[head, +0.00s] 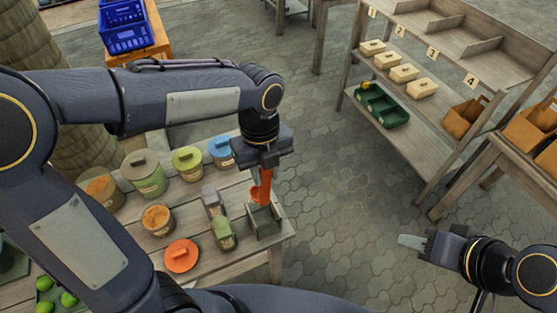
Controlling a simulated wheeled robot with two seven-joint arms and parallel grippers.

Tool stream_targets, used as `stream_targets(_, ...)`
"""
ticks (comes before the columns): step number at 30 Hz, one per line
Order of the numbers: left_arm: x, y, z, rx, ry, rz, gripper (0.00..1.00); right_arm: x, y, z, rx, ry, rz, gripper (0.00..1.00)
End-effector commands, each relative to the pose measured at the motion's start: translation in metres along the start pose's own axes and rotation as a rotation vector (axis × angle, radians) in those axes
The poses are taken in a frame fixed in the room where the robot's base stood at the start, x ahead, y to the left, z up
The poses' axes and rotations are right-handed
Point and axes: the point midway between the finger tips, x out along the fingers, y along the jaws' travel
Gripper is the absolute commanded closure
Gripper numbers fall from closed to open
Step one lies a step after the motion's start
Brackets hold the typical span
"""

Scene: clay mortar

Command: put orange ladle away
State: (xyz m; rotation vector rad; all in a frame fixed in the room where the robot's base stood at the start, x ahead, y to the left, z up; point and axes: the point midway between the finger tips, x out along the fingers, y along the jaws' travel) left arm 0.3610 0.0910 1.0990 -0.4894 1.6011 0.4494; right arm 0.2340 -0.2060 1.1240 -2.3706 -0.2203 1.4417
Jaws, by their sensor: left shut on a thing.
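The orange ladle (263,190) hangs roughly upright below my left gripper (268,160), which is shut on its upper part. The ladle's lower end is just above or at the opening of a small grey-green open box (265,222) at the right end of the wooden table; I cannot tell whether it is inside. My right gripper (415,241) is off to the right over the paved floor, away from the table. Its fingers show edge-on, so its opening is unclear.
Jars with green (187,164) and blue (222,151) lids, an open jar (158,218), an orange lid (181,255) and small containers (223,233) crowd the table near the box. A numbered shelf (440,50) stands at the right. Paved floor (340,180) lies between.

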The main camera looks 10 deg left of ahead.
Motion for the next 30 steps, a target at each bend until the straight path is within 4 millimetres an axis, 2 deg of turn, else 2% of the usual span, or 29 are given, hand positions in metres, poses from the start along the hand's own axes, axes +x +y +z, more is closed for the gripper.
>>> stream_targets(8,0.02,-0.001,0.002,0.001,-0.001,0.0,1.0,0.015,0.007,0.008,0.0,0.0,0.0,0.64)
stream_targets(30,0.094,-0.001,0.008,0.0,0.001,0.002,1.0,0.064,0.029,0.032,0.0,0.0,0.0,0.64)
